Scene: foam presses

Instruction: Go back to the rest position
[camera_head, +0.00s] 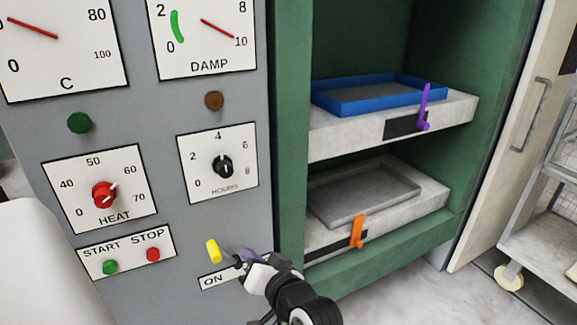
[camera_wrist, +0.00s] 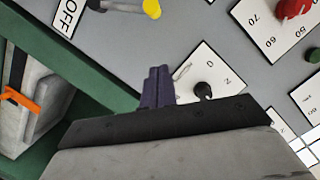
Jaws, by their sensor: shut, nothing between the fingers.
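My gripper (camera_head: 230,257) is low in front of the grey control panel (camera_head: 225,220), beside a yellow-tipped lever (camera_head: 213,250). In the wrist view its two purple fingers (camera_wrist: 157,88) are together with nothing between them. The lever also shows at the top of the wrist view (camera_wrist: 151,8), apart from the fingertips in that picture. An ON label (camera_head: 214,281) is partly hidden by my gripper in the head view. An OFF label (camera_wrist: 69,14) shows in the wrist view.
The panel carries a red HEAT knob (camera_head: 104,195), a black HOURS knob (camera_head: 222,167), a green START button (camera_head: 110,267) and a red STOP button (camera_head: 153,254). Right stands an open green cabinet with a blue tray (camera_head: 345,103) and a grey tray (camera_head: 350,213). Its open door (camera_head: 515,130) stands farther right.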

